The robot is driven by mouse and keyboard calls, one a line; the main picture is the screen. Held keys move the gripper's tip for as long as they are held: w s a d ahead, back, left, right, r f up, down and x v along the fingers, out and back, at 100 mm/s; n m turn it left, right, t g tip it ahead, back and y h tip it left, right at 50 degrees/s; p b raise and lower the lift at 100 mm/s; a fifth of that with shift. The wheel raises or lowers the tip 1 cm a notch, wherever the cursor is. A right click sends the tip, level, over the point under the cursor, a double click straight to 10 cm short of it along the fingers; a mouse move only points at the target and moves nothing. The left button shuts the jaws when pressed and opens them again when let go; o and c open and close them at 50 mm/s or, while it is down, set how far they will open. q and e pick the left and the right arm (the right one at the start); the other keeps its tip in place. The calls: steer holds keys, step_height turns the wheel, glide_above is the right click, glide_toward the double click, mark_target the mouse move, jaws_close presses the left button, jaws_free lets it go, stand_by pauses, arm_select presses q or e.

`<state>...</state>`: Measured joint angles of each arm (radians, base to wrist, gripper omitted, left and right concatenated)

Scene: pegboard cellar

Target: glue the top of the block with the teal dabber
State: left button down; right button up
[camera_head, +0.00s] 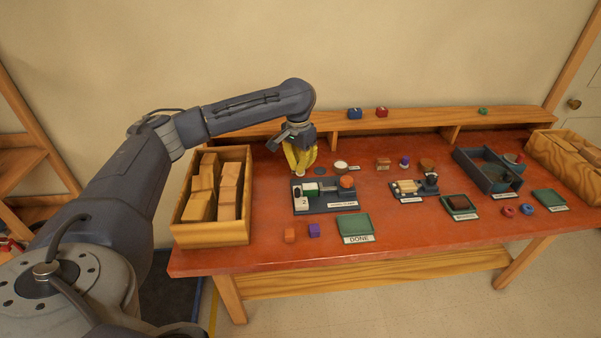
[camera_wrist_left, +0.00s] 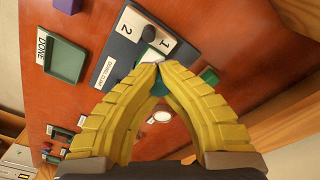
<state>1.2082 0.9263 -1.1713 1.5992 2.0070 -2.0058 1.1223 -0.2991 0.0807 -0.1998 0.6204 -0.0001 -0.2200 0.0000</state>
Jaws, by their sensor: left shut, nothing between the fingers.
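My left gripper (camera_head: 300,169) has yellow fingers. Its tips meet over the back of the dark clamp plate (camera_head: 322,208) marked 1 and 2, with nothing seen held. A green block (camera_head: 310,188) sits in the clamp. In the left wrist view the closed tips (camera_wrist_left: 158,66) overlap a white piece (camera_wrist_left: 150,56) on the plate (camera_wrist_left: 118,50); I cannot tell whether they touch it. A teal patch (camera_wrist_left: 160,88) shows between the fingers, perhaps the teal dabber, mostly hidden. Another green piece (camera_wrist_left: 209,76) is partly behind a finger. My right gripper is not in view.
A round white-topped pot (camera_head: 340,165) stands behind the clamp. A crate of wooden blocks (camera_head: 241,235) is at left. The green DONE tray (camera_head: 355,225), an orange cube (camera_head: 290,236) and a purple cube (camera_head: 314,230) lie in front. A shelf (camera_head: 420,118) runs along the back.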

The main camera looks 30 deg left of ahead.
arm_select(q)
steer(key=shift+r, duration=1.15)
